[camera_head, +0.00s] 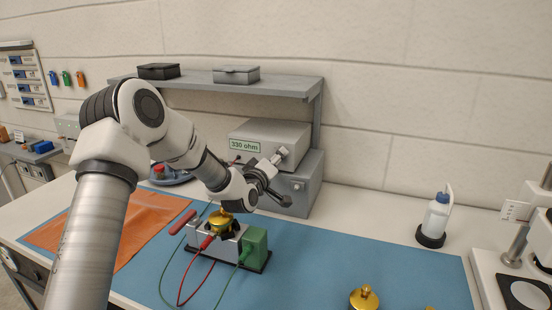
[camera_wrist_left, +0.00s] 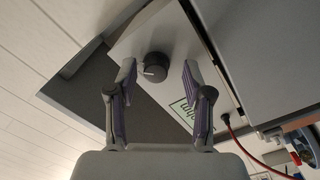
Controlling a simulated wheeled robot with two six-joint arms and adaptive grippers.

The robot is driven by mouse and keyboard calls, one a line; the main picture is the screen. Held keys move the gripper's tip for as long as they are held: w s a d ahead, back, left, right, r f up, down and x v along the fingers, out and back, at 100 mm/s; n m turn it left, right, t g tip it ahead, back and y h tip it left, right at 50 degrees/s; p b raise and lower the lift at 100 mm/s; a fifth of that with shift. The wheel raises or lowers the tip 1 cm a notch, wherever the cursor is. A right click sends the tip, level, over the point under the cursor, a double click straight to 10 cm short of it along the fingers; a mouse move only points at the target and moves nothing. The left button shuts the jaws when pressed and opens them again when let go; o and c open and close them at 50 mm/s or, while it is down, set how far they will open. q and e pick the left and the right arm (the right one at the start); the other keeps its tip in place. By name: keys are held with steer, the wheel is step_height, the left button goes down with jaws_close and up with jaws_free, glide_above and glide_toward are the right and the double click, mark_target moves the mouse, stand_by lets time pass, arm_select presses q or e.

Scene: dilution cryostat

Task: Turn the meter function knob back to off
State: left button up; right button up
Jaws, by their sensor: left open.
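The meter is a grey box (camera_head: 262,130) with a green-framed panel reading "330 ohm" (camera_head: 245,146), at the back of the bench under the shelf. Its function knob (camera_wrist_left: 155,67) is black and round with a pale pointer mark, on the same light face as the panel (camera_wrist_left: 186,112), which appears rotated in the left wrist view. In the head view the knob is not distinguishable behind my gripper. My left gripper (camera_head: 277,178) is open in front of the meter. In the left wrist view its fingers (camera_wrist_left: 158,78) stand either side of the knob; I cannot tell whether they touch it.
The meter rests on another grey box (camera_head: 300,188) beneath the shelf (camera_head: 215,86). Below my arm, a fixture (camera_head: 228,247) with a green block, gold part and red and green leads sits on the blue mat (camera_head: 330,255). A bottle (camera_head: 437,215) stands right.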

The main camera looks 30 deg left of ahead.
arm_select(q)
steer(key=shift+s+d+r, duration=0.1)
steer(key=shift+s+r, duration=0.15)
steer(key=shift+s, duration=0.15)
steer(key=c, duration=0.4)
jaws_close()
steer(key=shift+n+y+b, duration=0.5)
steer(key=shift+n+b, duration=8.7)
steer(key=shift+b, duration=0.4)
